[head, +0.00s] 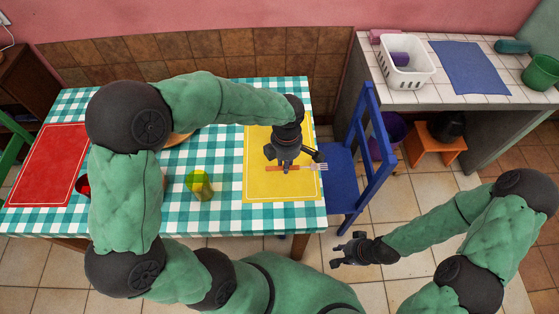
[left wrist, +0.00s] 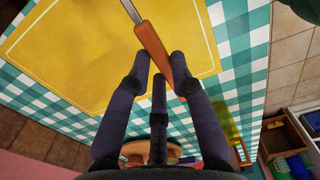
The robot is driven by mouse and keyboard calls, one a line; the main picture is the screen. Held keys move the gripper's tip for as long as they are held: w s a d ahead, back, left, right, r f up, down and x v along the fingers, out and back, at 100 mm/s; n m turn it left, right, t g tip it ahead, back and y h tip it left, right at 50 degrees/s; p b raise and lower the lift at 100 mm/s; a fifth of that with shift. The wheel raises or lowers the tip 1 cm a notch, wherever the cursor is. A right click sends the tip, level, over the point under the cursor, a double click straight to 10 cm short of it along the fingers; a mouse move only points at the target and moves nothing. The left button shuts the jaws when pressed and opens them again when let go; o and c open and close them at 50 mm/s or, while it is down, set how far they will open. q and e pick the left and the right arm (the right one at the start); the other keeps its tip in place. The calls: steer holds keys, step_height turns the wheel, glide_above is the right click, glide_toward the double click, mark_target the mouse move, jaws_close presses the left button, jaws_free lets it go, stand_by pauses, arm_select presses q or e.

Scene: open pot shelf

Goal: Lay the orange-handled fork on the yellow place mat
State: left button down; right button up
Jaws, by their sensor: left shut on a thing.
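The orange-handled fork (head: 303,168) is in the grasp of my left gripper (head: 286,169), over the right part of the yellow place mat (head: 256,187). Its metal tines point right and reach past the mat's right edge in the head view. In the left wrist view, the orange handle (left wrist: 153,45) runs between the fingertips of my left gripper (left wrist: 161,62), with the yellow mat (left wrist: 75,50) behind it. I cannot tell how far the fork is above the mat. My right gripper (head: 346,250) is open and empty, away from the table at the lower right.
The table has a green-checked cloth (head: 230,210). A yellow-green glass (head: 199,186) stands left of the mat. A red mat (head: 48,165) lies at the far left. A blue chair (head: 340,180) stands close at the table's right. A counter holds a white basket (head: 405,70).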

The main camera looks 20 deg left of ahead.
arm_select(q)
steer(key=w+a+f, duration=0.1)
steer(key=f, duration=0.1)
steer(key=w+a+f+b, duration=0.1)
steer(key=w+f, duration=0.1)
steer(key=w+a+f+b, duration=0.1)
steer(key=a+f, duration=0.1)
steer(key=shift+w, duration=0.3)
steer(key=shift+w+a+f+b, duration=0.1)
steer(key=shift+f+b, duration=0.45)
steer(key=shift+f, duration=0.4)
steer(key=shift+w+a+f+b, duration=0.1)
steer(key=shift+f+b, duration=0.4)
steer(key=shift+f, duration=0.4)
steer(key=shift+f, duration=0.15)
steer(key=c, duration=1.1)
jaws_free()
steer(key=shift+r, duration=0.2)
step_height(320, 180, up, 12)
steer(key=p, duration=0.4)
